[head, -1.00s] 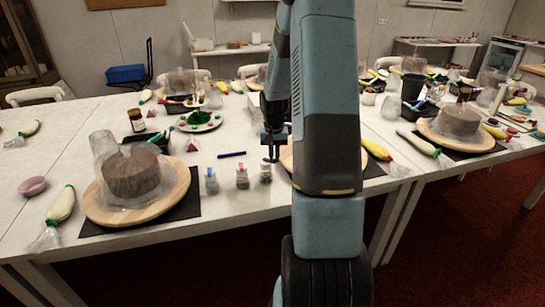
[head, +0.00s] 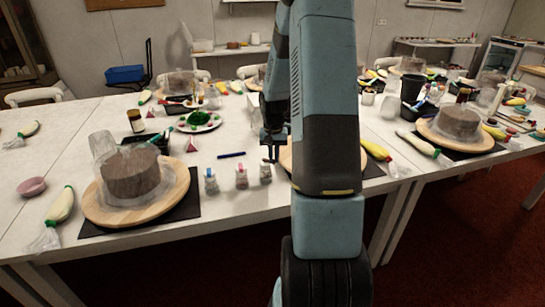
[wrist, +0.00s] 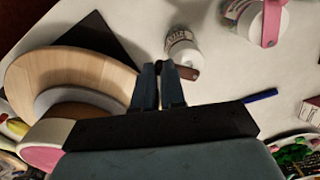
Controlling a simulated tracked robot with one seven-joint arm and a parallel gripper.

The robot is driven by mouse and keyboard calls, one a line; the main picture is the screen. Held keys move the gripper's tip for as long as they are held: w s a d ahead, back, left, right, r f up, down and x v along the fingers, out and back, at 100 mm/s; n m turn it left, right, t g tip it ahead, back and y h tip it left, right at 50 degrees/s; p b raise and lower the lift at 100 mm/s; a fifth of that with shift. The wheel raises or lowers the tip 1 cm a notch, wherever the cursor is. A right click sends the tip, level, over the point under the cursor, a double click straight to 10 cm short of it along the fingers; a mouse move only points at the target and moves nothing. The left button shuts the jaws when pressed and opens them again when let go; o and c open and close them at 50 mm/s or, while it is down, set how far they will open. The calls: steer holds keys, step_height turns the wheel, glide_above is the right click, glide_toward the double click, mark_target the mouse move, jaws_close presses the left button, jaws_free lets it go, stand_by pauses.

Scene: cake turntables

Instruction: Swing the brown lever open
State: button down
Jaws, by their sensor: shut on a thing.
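The brown lever (wrist: 188,73) shows in the wrist view as a small brown piece at the near end of a small jar (wrist: 182,45) with a white label. My gripper (wrist: 160,70) is shut on the lever at its fingertips; the fingers hide part of it. In the head view, my gripper (head: 270,158) points down just above the rightmost (head: 265,174) of three small jars at the table's front. The lever is too small to make out there.
A jar with a pink lever (wrist: 268,22) stands close by, right of the brown-levered jar. A wooden turntable (wrist: 75,72) lies left of my fingers. A blue pen (head: 231,155) lies behind the jars. A cake on a turntable (head: 180,190) stands further left.

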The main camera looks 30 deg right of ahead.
steer(key=c, duration=1.2)
jaws_free()
step_height(320, 180, up, 14)
steer(key=shift+f, duration=0.1)
steer(key=shift+c, duration=0.4)
